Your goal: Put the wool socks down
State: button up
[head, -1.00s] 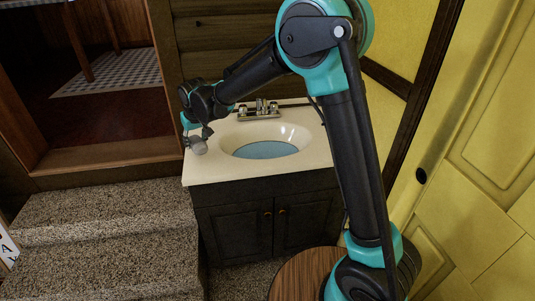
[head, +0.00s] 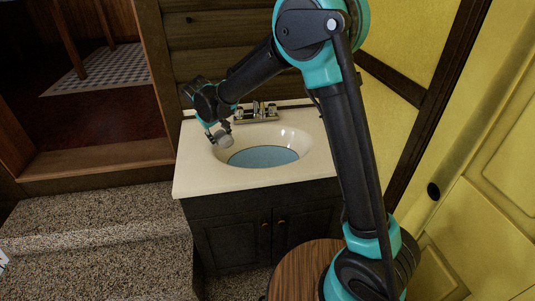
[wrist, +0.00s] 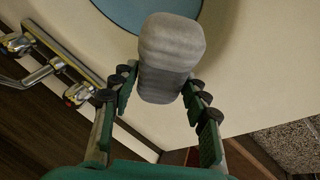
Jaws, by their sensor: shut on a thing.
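The wool socks are a grey rounded bundle, seen in the wrist view (wrist: 170,50) between my fingertips. In the head view the socks (head: 222,137) are small and hang at the end of my arm, above the left part of the sink counter near the basin's left rim. My gripper (head: 217,130) is shut on them and points downward; its two fingers (wrist: 160,88) press on the bundle from both sides in the wrist view. I cannot tell from these views whether the socks touch the counter.
The cream counter (head: 200,178) holds a basin with blue water (head: 262,156) and a faucet (head: 256,112) behind it. A dark cabinet (head: 235,235) stands below. Carpeted steps (head: 90,245) lie to the left, a yellow door (head: 500,190) to the right. The counter's front left corner is clear.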

jog(key=w+d, duration=0.3)
jog(key=d, duration=0.9)
jog(key=d+f, duration=0.1)
jog(key=f, duration=0.5)
jog(key=w+d+f, duration=0.1)
jog(key=f, duration=0.2)
jog(key=shift+d, duration=0.3)
jog(key=shift+w+d+f, duration=0.25)
jog(key=shift+d+f, duration=0.3)
jog(key=shift+f, duration=0.15)
jog(key=shift+w+d+r+y, duration=0.1)
jog(key=shift+d+r+y, duration=0.1)
jog(key=shift+d+y, duration=0.55)
jog(key=shift+w+d+f+m+g+y, duration=0.15)
jog(key=shift+f+m+g+y, duration=0.25)
jog(key=shift+y, duration=0.75)
jog(key=shift+f, duration=0.25)
jog(key=shift+f, duration=0.1)
